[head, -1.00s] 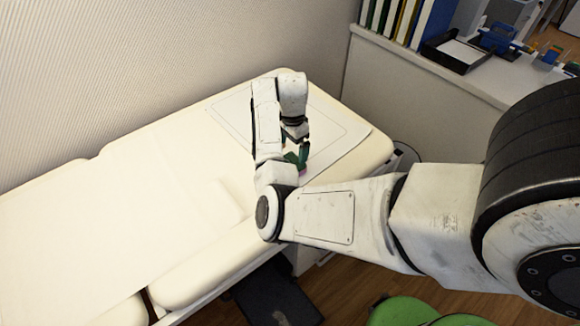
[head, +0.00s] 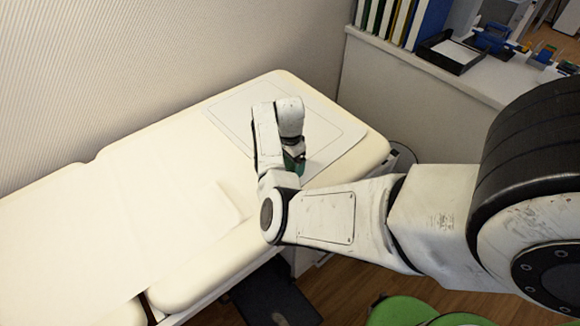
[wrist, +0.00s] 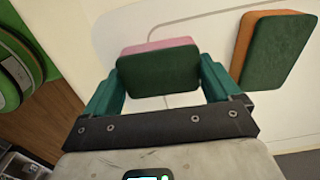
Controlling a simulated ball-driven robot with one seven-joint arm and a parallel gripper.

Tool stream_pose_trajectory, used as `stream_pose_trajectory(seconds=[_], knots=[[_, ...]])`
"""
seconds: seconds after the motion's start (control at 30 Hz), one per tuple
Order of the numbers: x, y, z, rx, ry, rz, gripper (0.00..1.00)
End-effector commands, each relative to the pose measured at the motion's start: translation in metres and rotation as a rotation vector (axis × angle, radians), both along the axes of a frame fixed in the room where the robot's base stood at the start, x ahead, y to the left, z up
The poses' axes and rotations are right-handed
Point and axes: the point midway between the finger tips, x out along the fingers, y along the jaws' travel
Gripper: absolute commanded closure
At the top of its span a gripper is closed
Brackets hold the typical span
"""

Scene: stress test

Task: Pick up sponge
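A sponge (wrist: 158,74) with a dark green face and a pink layer lies between the two teal fingers of my gripper (wrist: 162,78) in the wrist view. The fingers are wide apart, one at each side of it. I cannot tell whether they touch it. A second sponge (wrist: 278,52), green and orange, is to the right, outside the fingers. In the head view my gripper (head: 293,164) is low over the far right part of the cream couch (head: 190,150). My wrist hides the sponges there.
A thin white sheet (head: 345,135) lies under my gripper on the couch. A wall rises behind the couch. A counter (head: 400,65) with binders and a black tray (head: 452,52) stands to the right. Green stool seats (head: 405,312) are at the lower edge.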

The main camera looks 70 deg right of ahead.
Motion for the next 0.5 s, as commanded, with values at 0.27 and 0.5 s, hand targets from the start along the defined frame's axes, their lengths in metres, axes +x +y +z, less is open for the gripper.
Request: stream_pose_trajectory(seconds=[0.27, 0.5], knots=[[0.0002, 0.0, 0.0003, 0.0, 0.0, 0.001, 0.38], [0.0003, -0.0001, 0.0008, 0.0, 0.0, 0.001, 0.44]])
